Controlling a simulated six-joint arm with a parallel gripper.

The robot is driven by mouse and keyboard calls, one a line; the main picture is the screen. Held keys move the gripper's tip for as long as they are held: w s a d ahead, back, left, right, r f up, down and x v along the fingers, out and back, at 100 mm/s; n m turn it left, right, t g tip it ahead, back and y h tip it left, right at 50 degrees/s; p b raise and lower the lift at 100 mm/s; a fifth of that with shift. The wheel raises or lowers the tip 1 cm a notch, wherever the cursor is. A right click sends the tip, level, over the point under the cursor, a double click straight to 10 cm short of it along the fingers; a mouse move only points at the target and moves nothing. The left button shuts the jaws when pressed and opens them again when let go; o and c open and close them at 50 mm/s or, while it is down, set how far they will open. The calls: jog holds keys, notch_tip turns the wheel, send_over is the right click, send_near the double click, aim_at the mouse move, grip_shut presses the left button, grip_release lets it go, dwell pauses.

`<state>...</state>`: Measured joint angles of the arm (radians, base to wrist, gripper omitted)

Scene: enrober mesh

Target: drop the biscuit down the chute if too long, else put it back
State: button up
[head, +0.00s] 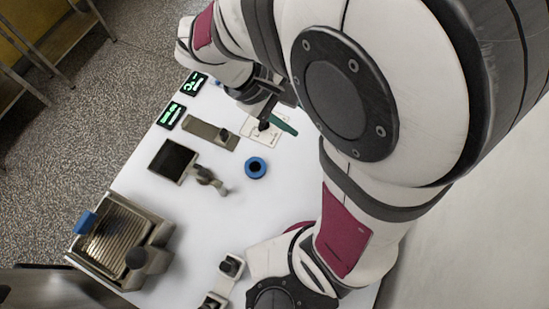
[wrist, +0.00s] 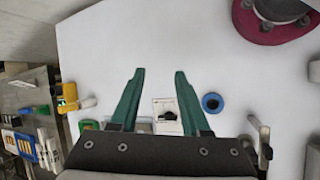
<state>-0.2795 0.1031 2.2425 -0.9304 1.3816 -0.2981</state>
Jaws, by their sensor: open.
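My gripper (wrist: 160,73) is open, its two green fingers apart with nothing held between the tips. In the head view my gripper (head: 276,119) is over a small white plate (head: 258,140), partly hidden by the arm. A small dark piece lies on the plate between the fingers in the wrist view (wrist: 168,116); I cannot tell whether it is the biscuit. A blue ring with a dark opening (head: 255,167), possibly the chute mouth, is beside the plate, and shows right of the fingers in the wrist view (wrist: 212,102). No biscuit is clearly recognisable.
A metal mesh tray (head: 118,236) with a blue handle stands at the table's lower left. A dark square pad (head: 173,160), a grey-brown strip fixture (head: 208,133) and two lit green displays (head: 170,115) line the left side. The white table is clear around the blue ring.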

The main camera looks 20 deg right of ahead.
jog(key=s+a+r+m+t+y, duration=0.1)
jog(key=s+a+r+m+y, duration=0.1)
jog(key=s+a+m+y, duration=0.5)
jog(key=s+m+y, duration=0.1)
jog(key=s+m, duration=0.3)
jog(key=shift+s+a+r, duration=0.15)
jog(key=shift+a+r, duration=0.15)
